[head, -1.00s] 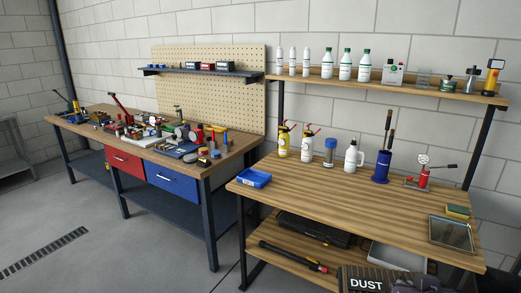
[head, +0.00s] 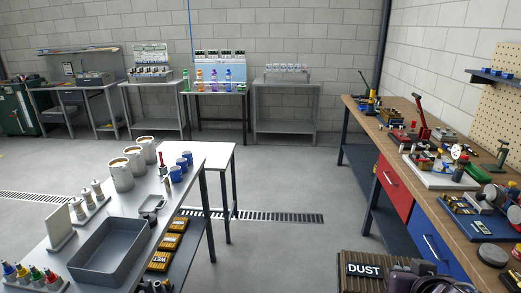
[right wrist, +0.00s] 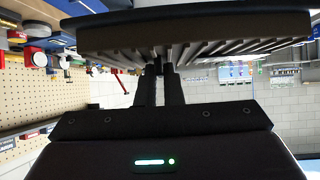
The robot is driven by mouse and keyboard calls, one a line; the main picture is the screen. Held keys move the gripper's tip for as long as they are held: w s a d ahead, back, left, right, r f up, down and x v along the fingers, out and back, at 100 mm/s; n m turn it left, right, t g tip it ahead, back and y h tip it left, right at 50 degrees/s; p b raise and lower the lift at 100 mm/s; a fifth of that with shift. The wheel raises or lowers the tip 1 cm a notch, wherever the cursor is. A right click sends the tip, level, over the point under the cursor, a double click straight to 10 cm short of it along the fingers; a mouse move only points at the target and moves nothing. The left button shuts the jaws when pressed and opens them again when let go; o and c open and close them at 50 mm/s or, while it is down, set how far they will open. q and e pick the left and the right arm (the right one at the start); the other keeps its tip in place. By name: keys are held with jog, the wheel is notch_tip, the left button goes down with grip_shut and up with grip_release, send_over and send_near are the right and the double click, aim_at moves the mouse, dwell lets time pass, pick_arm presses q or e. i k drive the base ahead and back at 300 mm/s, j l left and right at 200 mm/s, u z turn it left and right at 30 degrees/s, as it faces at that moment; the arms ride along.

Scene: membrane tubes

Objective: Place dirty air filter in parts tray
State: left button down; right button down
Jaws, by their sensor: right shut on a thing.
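The air filter (head: 350,268), a dark pleated block with a "DUST" label, is at the bottom right of the head view. My right gripper (right wrist: 160,68) is shut on it. In the right wrist view the filter (right wrist: 190,38) shows its dark rim and pleats across the top, with the fingers at its near side. A grey open tray (head: 110,245), which looks like the parts tray, stands empty on the near left table, well to the left of the filter. My left gripper is not in view.
The near left table (head: 205,160) also holds metal cans (head: 121,174), blue cups (head: 181,165) and coloured bottles. Labelled filters (head: 160,261) lie on its lower shelf. A cluttered wooden workbench (head: 380,122) stands at right. Open floor lies between.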

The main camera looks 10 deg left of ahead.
aim_at(115, 255)
jog(key=i+j+u, duration=0.15)
jog(key=i+u, duration=0.15)
jog(key=u, duration=0.15)
jog(key=i+u, duration=0.45)
jog(key=i+l+u, duration=0.1)
jog(key=i+u, duration=0.15)
jog(key=u, duration=0.15)
jog(key=i+l+u, duration=0.2)
jog(key=u, duration=0.25)
jog(key=i+u, duration=0.1)
jog(key=u, duration=0.75)
